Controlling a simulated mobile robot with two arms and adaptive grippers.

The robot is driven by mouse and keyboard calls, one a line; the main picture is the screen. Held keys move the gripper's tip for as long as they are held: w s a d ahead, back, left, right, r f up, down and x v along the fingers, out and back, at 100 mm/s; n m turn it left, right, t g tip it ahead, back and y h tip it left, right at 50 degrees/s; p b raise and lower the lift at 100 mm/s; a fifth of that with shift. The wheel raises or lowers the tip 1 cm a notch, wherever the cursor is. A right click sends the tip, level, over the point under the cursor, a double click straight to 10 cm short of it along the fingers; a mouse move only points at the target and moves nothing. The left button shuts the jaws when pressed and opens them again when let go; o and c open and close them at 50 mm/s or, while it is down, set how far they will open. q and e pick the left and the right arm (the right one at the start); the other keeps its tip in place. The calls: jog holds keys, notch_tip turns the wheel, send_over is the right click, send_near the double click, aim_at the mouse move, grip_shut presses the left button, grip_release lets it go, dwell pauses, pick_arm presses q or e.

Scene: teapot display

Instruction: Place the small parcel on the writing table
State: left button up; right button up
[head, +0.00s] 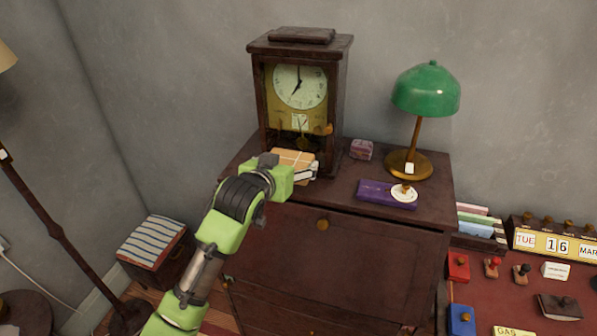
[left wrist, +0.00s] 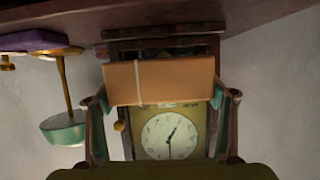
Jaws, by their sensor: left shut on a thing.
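The small parcel (head: 293,157) is a tan box with a pale string, at the front of the dark cabinet's top, before the clock. My left gripper (head: 292,170) is shut on it; whether it touches the cabinet top is unclear. The left wrist view, upside down, shows the parcel (left wrist: 185,80) between the two fingers of the left gripper (left wrist: 163,108). A red-topped table (head: 505,295), seemingly the writing table, is at the lower right, partly cut off by the picture edge. My right gripper is not in view.
The clock (head: 300,87) stands behind the parcel. A green lamp (head: 427,90), a purple box (head: 384,194) and a small pink box (head: 361,149) are on the cabinet (head: 345,245). The table carries a calendar (head: 555,243), stamps, red and blue boxes and a brown book (head: 560,307).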

pick_arm(q)
jog(key=shift+w+f, duration=1)
jog(key=f+p, duration=0.1)
jog(key=w+f+p, duration=0.1)
jog(key=shift+d+f, duration=0.15)
jog(key=shift+f, duration=0.25)
jog(key=shift+f+p, duration=0.35)
jog(key=shift+f, duration=0.05)
jog(key=shift+s+f, duration=0.1)
jog(key=shift+f, duration=0.05)
jog(key=o, duration=1.3)
jog(key=shift+c, duration=0.2)
jog(key=shift+f, duration=0.1)
